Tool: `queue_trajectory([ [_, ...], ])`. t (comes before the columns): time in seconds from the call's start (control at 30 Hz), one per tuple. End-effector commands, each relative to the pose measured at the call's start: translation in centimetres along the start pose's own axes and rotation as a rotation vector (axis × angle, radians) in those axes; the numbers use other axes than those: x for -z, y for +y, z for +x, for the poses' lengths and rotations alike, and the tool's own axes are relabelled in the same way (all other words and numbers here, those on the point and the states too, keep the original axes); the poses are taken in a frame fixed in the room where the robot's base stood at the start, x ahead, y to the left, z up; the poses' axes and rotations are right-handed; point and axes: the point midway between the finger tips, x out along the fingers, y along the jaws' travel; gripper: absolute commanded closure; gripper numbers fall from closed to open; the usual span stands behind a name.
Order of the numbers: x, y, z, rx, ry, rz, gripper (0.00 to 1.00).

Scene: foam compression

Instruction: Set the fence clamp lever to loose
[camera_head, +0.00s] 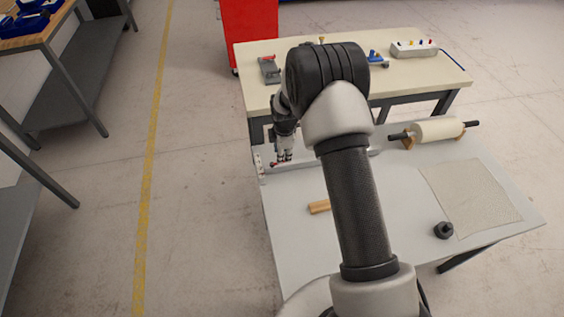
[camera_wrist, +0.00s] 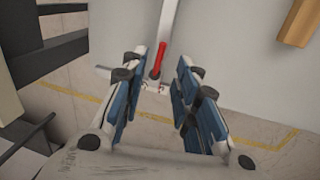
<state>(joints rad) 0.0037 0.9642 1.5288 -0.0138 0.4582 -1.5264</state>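The red clamp lever (camera_wrist: 158,60) shows in the wrist view at the near end of the pale fence bar (camera_wrist: 170,18), beside the table edge. In the head view a small red spot of the lever (camera_head: 272,164) shows at the table's left edge, next to my gripper (camera_head: 284,157). The fence (camera_head: 312,162) runs rightward from there and passes behind my arm. In the wrist view my gripper (camera_wrist: 160,78) is open, with its blue-padded fingers apart. The lever appears in the gap between the fingertips; I see no contact with it.
A wooden block (camera_head: 319,207) lies on the grey table (camera_head: 300,250), right of the lever in the wrist view (camera_wrist: 297,22). A roll (camera_head: 436,131), a pale sheet (camera_head: 470,195) and a dark knob-like part (camera_head: 443,230) are farther right. A cream table (camera_head: 355,85) stands behind.

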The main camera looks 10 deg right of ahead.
Motion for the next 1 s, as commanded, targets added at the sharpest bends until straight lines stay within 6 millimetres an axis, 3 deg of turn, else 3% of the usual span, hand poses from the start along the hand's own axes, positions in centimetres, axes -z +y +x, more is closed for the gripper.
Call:
queue_trajectory([
  [0.1,0.0,-0.1,2.7,0.003,0.0,0.0,0.72],
  [0.33,0.0,0.0,5.2,0.0,0.0,0.001,0.72],
  [0.7,0.0,0.0,5.7,0.0,0.0,0.001,0.72],
  [1.0,0.0,0.0,5.7,0.0,0.0,0.0,0.91],
])
